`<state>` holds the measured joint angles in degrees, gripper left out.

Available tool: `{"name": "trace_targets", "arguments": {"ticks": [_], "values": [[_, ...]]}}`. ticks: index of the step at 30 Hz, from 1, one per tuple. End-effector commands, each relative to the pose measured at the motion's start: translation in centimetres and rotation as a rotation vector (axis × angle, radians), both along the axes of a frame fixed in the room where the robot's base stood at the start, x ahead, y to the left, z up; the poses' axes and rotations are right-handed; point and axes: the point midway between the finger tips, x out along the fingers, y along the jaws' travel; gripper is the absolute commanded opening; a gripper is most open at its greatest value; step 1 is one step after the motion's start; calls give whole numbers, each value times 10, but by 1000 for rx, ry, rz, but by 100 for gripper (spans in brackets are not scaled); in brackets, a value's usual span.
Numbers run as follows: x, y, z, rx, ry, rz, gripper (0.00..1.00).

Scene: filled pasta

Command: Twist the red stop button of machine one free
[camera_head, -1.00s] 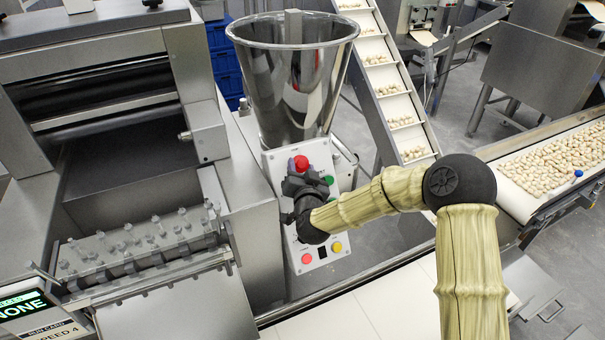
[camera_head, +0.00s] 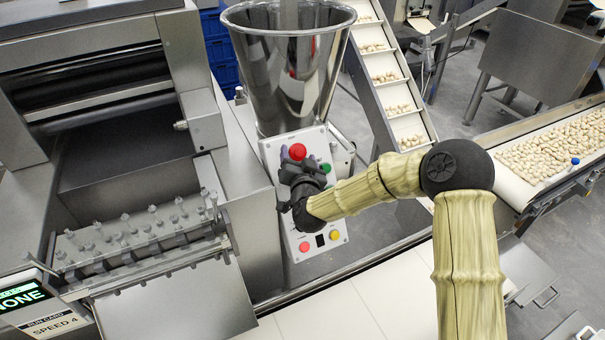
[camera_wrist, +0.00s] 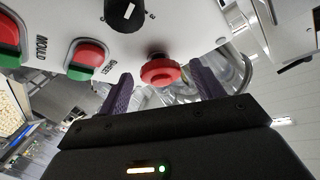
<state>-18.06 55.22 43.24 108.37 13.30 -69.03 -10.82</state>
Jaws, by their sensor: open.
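The red stop button (camera_head: 297,151) sits at the top of the white control panel (camera_head: 329,240), below the steel hopper. In the wrist view the red mushroom button (camera_wrist: 160,72) stands out from the panel, between the two purple finger pads of my gripper (camera_wrist: 160,90). The fingers are apart, with a gap on each side of the button, and I see no contact. In the head view my gripper (camera_head: 290,160) is in front of the panel, just below and left of the button, and it hides the panel's middle.
The wrist view shows a black selector knob (camera_wrist: 124,14) and red-and-green button pairs (camera_wrist: 86,58) near my fingers. The hopper (camera_head: 290,70) rises above the panel. The steel machine (camera_head: 235,170) stands close on the left. A pale conveyor belt (camera_head: 350,310) runs below.

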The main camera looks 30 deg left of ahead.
Motion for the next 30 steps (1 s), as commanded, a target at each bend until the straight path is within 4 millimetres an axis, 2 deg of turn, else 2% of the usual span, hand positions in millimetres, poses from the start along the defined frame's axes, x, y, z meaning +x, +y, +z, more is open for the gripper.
{"name": "trace_targets", "arguments": {"ticks": [8, 27, 30], "values": [[-28, -18, 0, -2, -2, 2, 66], [-124, -84, 8, -1, -2, 1, 66], [-134, -91, 9, -1, -2, -2, 66]]}}
